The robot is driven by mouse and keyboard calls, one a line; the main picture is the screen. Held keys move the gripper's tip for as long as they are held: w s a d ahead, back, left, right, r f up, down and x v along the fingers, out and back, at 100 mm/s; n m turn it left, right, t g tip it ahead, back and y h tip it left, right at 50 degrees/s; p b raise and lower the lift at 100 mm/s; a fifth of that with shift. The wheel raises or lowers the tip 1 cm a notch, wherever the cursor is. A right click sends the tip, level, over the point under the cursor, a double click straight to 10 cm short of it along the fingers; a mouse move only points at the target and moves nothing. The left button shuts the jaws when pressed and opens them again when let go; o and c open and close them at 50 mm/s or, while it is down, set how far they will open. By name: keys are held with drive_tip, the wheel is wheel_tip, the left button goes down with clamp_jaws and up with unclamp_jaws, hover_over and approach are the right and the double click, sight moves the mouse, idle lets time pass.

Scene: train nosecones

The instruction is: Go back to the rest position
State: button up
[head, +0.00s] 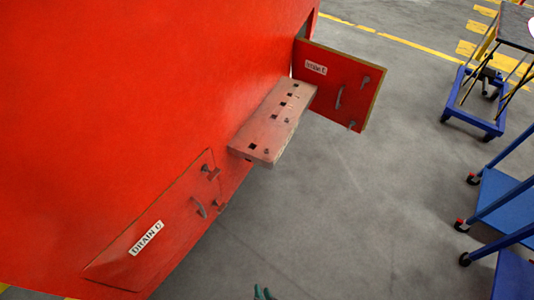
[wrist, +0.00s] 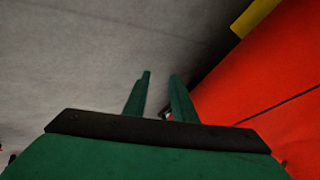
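My gripper (wrist: 160,80) shows in the wrist view with two green fingers apart and nothing between them. Its fingertips also show at the bottom edge of the head view (head: 263,293), over the grey floor. The gripper is apart from the red nosecone (head: 130,90), which fills the left of the head view and the right of the wrist view. The rest of my arm is out of the head view.
A closed hatch (head: 170,215) marked "DRAIN C" is low on the nosecone. A hatch door (head: 345,90) stands open beyond a protruding step (head: 272,125). Blue carts (head: 505,200) stand at the right. The grey floor (head: 350,220) between is clear.

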drive_tip(key=s+d+r+n+t+h, duration=0.1)
drive_tip(key=s+r+n+t, duration=0.1)
drive_tip(key=r, duration=1.5)
drive_tip(key=s+r+n+t+h, duration=0.1)
drive_tip(key=s+r+t, duration=0.4)
drive_tip(key=r, duration=1.2)
drive_tip(key=shift+s+d+r+n+t+h, duration=0.25)
drive_tip(key=shift+s+d+n+t+h, duration=0.1)
drive_tip(key=shift+s+n, duration=0.45)
drive_tip(key=shift+w, duration=0.15)
